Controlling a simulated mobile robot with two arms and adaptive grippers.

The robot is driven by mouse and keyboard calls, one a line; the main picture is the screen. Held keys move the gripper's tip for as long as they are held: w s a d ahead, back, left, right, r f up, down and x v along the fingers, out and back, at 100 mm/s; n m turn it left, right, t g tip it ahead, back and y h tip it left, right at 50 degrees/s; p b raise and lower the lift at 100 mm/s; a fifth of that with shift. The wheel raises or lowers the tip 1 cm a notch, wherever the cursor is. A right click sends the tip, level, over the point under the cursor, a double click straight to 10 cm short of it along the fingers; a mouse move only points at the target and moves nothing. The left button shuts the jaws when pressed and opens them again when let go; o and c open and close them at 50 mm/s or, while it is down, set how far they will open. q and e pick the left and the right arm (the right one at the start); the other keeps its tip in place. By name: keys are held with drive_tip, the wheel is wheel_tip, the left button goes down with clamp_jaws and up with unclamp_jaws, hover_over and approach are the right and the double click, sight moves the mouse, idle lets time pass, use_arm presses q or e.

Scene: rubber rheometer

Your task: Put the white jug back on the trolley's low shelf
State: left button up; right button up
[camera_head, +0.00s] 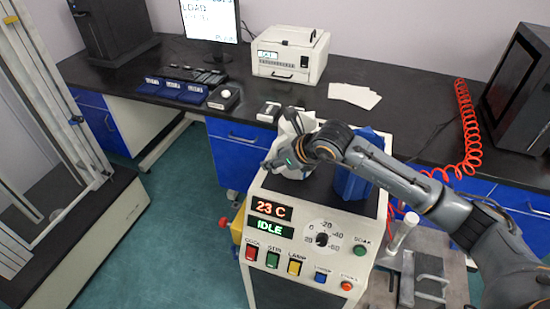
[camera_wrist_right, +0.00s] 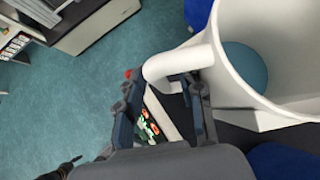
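The white jug (camera_head: 292,140) is at the back left of the top of the device with the 23 C display. It also shows in the right wrist view (camera_wrist_right: 268,35), its wide mouth facing the camera and a teal area visible inside. My right gripper (camera_head: 283,163) is at the jug's near side, partly hiding it. In the right wrist view the gripper's fingers (camera_wrist_right: 163,98) stand apart at the jug's white handle (camera_wrist_right: 178,64), with a gap between them. Contact with the handle is not clear. My left gripper is not in view. I cannot make out the trolley's low shelf.
A blue container (camera_head: 352,182) stands right of the jug on the device (camera_head: 285,225), partly behind my right arm. The black bench (camera_head: 425,105) runs behind, with a white instrument (camera_head: 290,55) and a red coiled hose (camera_head: 466,125). A glass-sided frame stands at left. Floor is clear between.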

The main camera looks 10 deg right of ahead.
drive_tip(key=b+v, duration=0.3)
drive_tip(key=v, duration=0.9)
drive_tip(key=shift+d, duration=0.15)
